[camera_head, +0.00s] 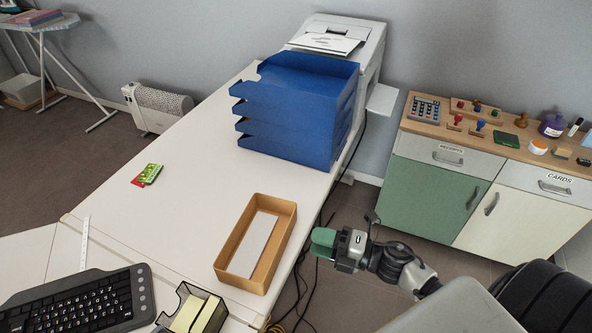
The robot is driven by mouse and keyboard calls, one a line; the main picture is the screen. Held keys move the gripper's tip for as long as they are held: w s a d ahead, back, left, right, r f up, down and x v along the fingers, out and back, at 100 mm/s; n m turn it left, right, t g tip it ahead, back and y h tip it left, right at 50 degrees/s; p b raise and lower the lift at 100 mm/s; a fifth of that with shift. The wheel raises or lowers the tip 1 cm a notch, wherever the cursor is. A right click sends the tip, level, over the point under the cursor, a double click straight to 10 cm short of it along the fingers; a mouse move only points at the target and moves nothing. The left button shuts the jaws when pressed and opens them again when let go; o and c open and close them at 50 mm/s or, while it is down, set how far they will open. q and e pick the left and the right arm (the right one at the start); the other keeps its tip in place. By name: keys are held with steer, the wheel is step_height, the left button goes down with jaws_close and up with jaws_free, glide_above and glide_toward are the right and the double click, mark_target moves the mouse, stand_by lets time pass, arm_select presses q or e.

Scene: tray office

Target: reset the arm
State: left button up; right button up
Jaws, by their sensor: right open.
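My right gripper (323,243), with green finger pads, is open and appears empty. It is just right of the desk's right edge, beside the tan wooden tray (287,234), and looks apart from it. My right arm reaches in from the lower right. My left gripper is out of view. The tan tray lies on the white desk (185,205) with a white sheet or card (252,246) inside.
A blue tray stack (300,110) stands at the far end, before a printer (345,40). A keyboard (80,300) and a dark note holder (193,310) are in front. Cables hang below the desk edge. A cabinet (430,190) stands right. The middle desk is mostly clear.

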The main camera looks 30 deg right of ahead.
steer(key=shift+f, duration=0.1)
steer(key=s+d+f+m+g+h, duration=0.15)
steer(key=f+m+h, duration=0.3)
steer(key=f, duration=0.45)
steer(key=s+d+f+m+h, duration=0.25)
steer(key=f+m, duration=0.35)
steer(key=f, duration=0.3)
steer(key=s+d+f+m+g+h, duration=0.1)
steer(key=s+d+f+m+h, duration=0.2)
steer(key=f+m, duration=0.45)
steer(key=s+a+f+m+g+h, duration=0.1)
steer(key=s+a+f+m+g, duration=0.2)
steer(key=s+f, duration=0.5)
steer(key=s+a+f+m+g+h, duration=0.1)
steer(key=s+a+f+m+g, duration=0.2)
steer(key=s, duration=1.4)
steer(key=a+f+g+p, duration=0.1)
steer(key=a+f+g, duration=0.2)
steer(key=f, duration=0.3)
steer(key=shift+s+g, duration=0.25)
steer(key=shift+g, duration=0.1)
steer(key=shift+w+f, duration=0.1)
